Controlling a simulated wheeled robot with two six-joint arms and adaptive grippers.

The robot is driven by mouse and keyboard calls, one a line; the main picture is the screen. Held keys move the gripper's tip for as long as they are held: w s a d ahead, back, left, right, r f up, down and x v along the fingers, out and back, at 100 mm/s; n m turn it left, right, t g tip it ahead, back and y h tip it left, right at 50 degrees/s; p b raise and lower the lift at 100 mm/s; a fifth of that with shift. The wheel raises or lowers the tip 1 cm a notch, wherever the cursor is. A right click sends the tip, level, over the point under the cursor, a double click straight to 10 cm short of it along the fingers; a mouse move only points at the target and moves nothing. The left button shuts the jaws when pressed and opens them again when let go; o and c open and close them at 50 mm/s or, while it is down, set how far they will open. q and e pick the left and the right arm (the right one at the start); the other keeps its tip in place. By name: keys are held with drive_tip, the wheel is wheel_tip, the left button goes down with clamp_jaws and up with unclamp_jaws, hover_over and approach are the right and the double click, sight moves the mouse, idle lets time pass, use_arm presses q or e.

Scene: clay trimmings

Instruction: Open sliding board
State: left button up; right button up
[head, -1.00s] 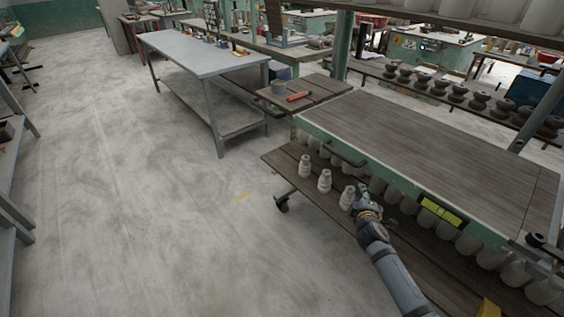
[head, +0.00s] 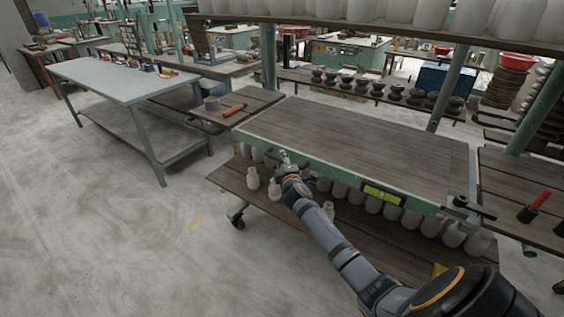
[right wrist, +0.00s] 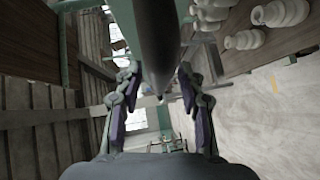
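The sliding board (head: 350,140) is a brown wooden top in a green frame with a yellow-green label on its front edge. My right gripper (head: 284,157) is at the front edge of the frame, toward its left end. In the right wrist view my right gripper (right wrist: 157,100) has its two fingers spread apart. A dark rounded bar (right wrist: 157,40), seemingly the board's handle, reaches in from the top between the fingers. I see no finger closed on it. In the head view the gripper hides the handle. My left gripper is not in view.
Pale bottles (head: 274,188) stand on a lower wooden shelf (head: 232,178) beneath the board. A side table (head: 222,108) with an orange-handled tool adjoins at the left. A grey metal table (head: 120,78) stands farther left. The floor (head: 110,230) in front is clear.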

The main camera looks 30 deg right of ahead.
drive_tip(key=shift+w+d, duration=0.1)
drive_tip(key=shift+w, duration=0.15)
drive_tip(key=shift+c, duration=0.2)
clamp_jaws()
